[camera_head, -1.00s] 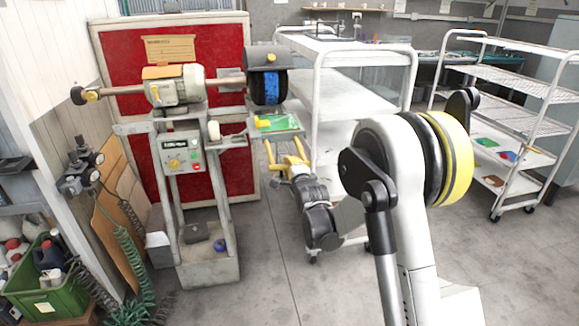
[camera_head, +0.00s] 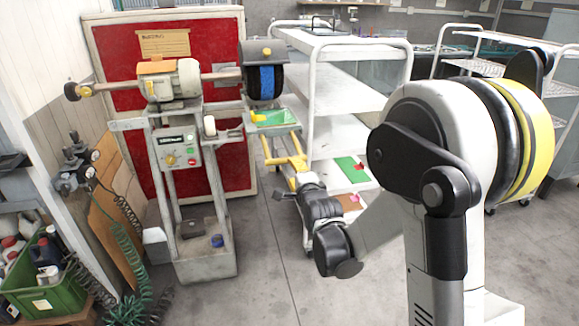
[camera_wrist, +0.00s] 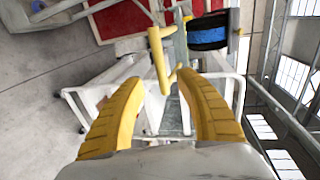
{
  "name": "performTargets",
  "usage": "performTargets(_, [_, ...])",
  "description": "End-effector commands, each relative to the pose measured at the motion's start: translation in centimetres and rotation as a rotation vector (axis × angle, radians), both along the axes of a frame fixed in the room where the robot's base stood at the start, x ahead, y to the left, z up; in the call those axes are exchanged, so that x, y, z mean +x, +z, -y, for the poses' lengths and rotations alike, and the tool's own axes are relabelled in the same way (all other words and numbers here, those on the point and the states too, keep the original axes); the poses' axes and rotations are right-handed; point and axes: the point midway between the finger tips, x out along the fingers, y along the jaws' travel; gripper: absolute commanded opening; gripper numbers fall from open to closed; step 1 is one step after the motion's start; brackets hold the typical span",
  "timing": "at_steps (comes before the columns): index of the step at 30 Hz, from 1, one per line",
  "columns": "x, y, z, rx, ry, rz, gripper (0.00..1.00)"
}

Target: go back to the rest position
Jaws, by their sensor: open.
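My gripper (camera_head: 284,150) is open, its two yellow fingers apart and pointing up just below the tray of the buffing machine. In the wrist view my gripper (camera_wrist: 161,80) has nothing held between its fingers. A yellow T-shaped part (camera_wrist: 160,62) shows beyond the fingertips; I cannot tell how far off it is. The buffing machine has a grey motor (camera_head: 175,80) and, on its right shaft, a black and blue brush wheel (camera_head: 266,82), also in the wrist view (camera_wrist: 208,34). A green-topped tray (camera_head: 275,118) with a yellow piece at its left sits under the wheel.
A white trolley (camera_head: 335,85) stands right behind my gripper, with coloured pieces on a lower shelf. A second trolley (camera_head: 465,65) is farther right. A green crate (camera_head: 50,280) and hoses are at lower left. Open floor (camera_head: 270,285) lies in front.

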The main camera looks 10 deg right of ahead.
Motion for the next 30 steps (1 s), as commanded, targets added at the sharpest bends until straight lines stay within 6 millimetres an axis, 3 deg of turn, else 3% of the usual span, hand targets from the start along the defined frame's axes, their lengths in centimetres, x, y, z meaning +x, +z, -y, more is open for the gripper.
performTargets(4, [-1.4, 0.3, 0.0, 0.0, 0.0, 0.0, 0.41])
performTargets(15, [-1.7, 0.4, 0.0, -0.004, 0.001, -0.002, 0.41])
performTargets(19, [-2.7, 1.2, -0.1, -0.073, 0.018, -0.036, 0.41])
performTargets(23, [-5.8, 2.8, -0.2, -0.255, 0.072, -0.126, 0.41])
performTargets(30, [-15.4, 4.6, -0.4, -0.689, 0.28, -0.338, 0.41])
